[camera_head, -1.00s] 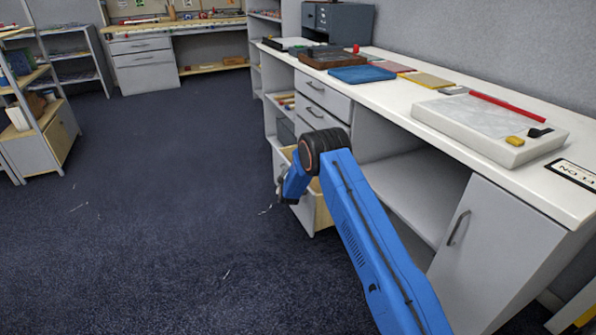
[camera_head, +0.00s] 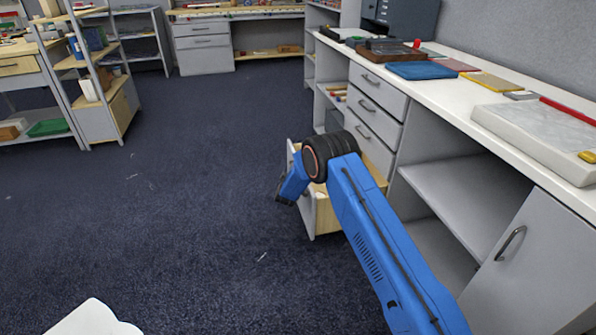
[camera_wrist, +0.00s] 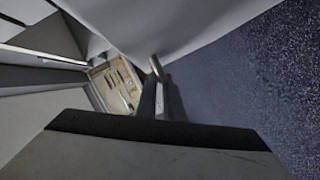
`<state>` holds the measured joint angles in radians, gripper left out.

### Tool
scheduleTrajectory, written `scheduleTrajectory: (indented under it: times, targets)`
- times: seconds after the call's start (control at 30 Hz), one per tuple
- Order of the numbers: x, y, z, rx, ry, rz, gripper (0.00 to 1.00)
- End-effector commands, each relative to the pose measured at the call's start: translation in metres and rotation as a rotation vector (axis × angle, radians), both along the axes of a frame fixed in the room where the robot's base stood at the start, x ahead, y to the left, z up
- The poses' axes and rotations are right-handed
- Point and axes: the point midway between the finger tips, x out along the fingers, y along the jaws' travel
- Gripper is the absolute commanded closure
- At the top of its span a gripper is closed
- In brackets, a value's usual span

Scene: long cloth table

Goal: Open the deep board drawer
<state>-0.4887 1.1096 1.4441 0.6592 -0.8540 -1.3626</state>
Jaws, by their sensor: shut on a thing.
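The deep drawer (camera_head: 326,217) is the lowest in the grey drawer stack under the long table. It stands well out from the cabinet, with its pale wooden side showing. My gripper (camera_head: 283,197) is at the outer face of its grey front, mostly hidden by my own wrist. In the wrist view my gripper (camera_wrist: 160,92) is shut on the drawer's handle (camera_wrist: 155,66), a light bar on the grey front panel (camera_wrist: 190,22). The open inside of the drawer (camera_wrist: 98,78) shows behind the front, with several small flat items in it.
Shut drawers (camera_head: 377,88) sit above it. An open shelf (camera_head: 450,185) and a cupboard door (camera_head: 530,240) are to the right. The white tabletop (camera_head: 450,95) holds a blue board (camera_head: 421,70) and other boards. The dark carpet (camera_head: 180,190) left of the drawer is clear.

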Motion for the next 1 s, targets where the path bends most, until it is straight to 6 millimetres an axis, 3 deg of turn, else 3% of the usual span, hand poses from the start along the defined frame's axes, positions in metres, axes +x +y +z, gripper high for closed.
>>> scheduleTrajectory:
  times: [0.43, 0.5, 0.53, 0.87, 1.0]
  targets:
    - [-0.001, 0.003, 0.0, 0.0, 0.001, 0.001, 1.0]
    - [-0.001, 0.003, 0.0, 0.0, 0.0, 0.0, 0.76]
    - [-0.001, 0.003, 0.0, 0.0, 0.0, 0.0, 0.74]
    - [-0.003, 0.003, 0.0, 0.0, 0.0, 0.0, 0.74]
    - [-0.015, 0.004, 0.003, 0.0, 0.002, 0.001, 0.74]
